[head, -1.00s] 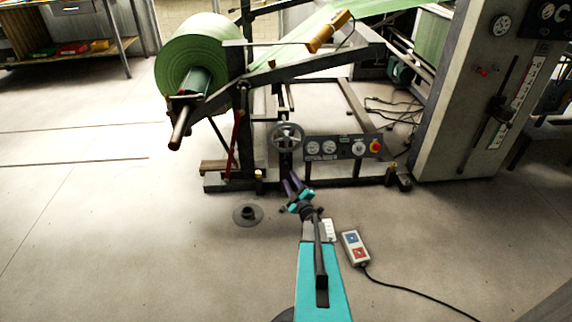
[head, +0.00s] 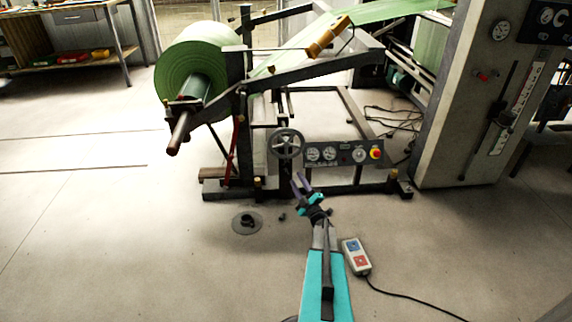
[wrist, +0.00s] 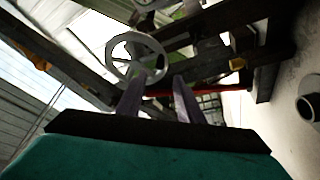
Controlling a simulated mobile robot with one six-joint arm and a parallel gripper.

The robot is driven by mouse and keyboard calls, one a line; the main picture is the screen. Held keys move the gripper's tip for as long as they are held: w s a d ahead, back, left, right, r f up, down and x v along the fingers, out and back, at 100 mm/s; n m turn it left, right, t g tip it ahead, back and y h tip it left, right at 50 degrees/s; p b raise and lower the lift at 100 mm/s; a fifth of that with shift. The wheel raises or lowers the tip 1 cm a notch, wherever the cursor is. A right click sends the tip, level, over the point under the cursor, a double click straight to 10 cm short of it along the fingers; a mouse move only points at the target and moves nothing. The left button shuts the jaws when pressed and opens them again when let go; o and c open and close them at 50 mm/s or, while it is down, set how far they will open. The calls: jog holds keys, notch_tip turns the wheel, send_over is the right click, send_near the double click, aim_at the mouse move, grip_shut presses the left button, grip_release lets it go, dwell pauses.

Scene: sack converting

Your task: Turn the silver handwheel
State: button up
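The silver handwheel (head: 287,132) is a spoked ring on the front of the dark machine frame, left of the gauge panel. It also shows in the wrist view (wrist: 157,52), beyond my fingertips. My gripper (head: 298,180) is below and slightly right of the wheel in the head view. In the wrist view my gripper (wrist: 158,82) has its two fingers spread apart with nothing between them. The left finger overlaps the lower part of the wheel in that picture; I cannot tell whether they touch.
A gauge panel (head: 343,153) with a red knob sits right of the wheel. A large green roll (head: 190,70) hangs at upper left. A round floor disc (head: 247,222) and a corded control pendant (head: 356,256) lie near my arm. The floor at left is clear.

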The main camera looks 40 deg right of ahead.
aim_at(286, 160)
jog(key=shift+b+x, duration=1.4)
jog(key=shift+x, duration=4.75)
grip_shut()
jog(key=shift+a, duration=0.25)
jog(key=shift+w+d, duration=0.1)
jog(key=shift+d, duration=0.05)
